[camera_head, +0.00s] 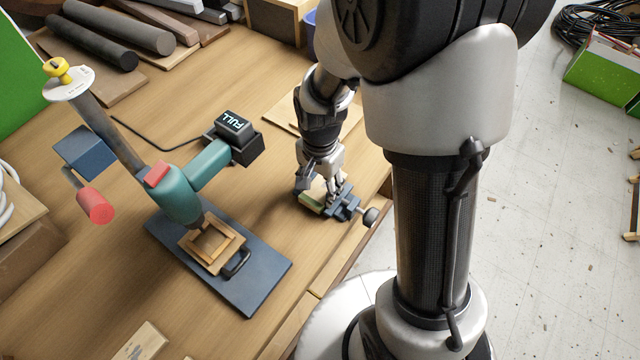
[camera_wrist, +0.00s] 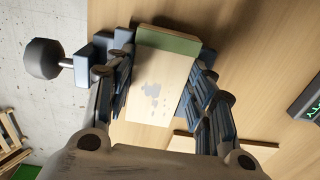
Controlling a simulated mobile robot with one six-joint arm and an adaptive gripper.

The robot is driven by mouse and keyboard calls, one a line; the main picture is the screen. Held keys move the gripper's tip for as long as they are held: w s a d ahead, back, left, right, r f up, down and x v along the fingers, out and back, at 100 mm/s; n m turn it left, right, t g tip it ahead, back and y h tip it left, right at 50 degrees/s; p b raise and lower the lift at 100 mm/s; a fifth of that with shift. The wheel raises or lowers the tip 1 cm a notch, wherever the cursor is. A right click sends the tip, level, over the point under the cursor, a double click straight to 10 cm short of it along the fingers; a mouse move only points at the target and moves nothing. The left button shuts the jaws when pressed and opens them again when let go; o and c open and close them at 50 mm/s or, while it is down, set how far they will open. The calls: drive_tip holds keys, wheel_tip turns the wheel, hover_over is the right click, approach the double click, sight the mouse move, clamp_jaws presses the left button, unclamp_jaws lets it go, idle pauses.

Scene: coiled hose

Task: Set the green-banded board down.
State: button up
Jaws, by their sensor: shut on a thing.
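The green-banded board (camera_wrist: 158,85) is pale wood with grey specks on its face and a green band (camera_wrist: 168,41) across its far end. My gripper (camera_wrist: 163,80) has a finger on each side of it and is shut on it. In the head view, my gripper (camera_head: 328,186) is low at the table's right edge, and only a small part of the board (camera_head: 311,203) shows. A blue-grey vise (camera_head: 346,207) with a dark round knob (camera_head: 371,217) is right at the board. Whether the board touches the vise or hangs just above it, I cannot tell.
A teal drill press (camera_head: 178,195) stands left on a dark blue base plate (camera_head: 262,290), with a wooden frame (camera_head: 232,245) on it. A thin board (camera_head: 285,107) lies behind my gripper. The table ends just right of the vise.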

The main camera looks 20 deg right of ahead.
sight(320, 190)
drive_tip(key=shift+s+f, duration=0.15)
drive_tip(key=shift+f, duration=0.05)
drive_tip(key=o, duration=1.2)
drive_tip(key=shift+c, duration=0.2)
drive_tip(key=shift+r, duration=0.1)
wheel_tip(320, 190, up, 13)
drive_tip(key=p, duration=0.5)
drive_tip(key=s+r+n+t, duration=0.4)
drive_tip(key=s+r+n, duration=0.6)
drive_tip(key=s+r, duration=0.3)
drive_tip(key=shift+s+r+n+t, duration=0.3)
drive_tip(key=shift+s+n, duration=0.1)
drive_tip(key=shift+s, duration=0.5)
drive_tip(key=shift+f, duration=0.1)
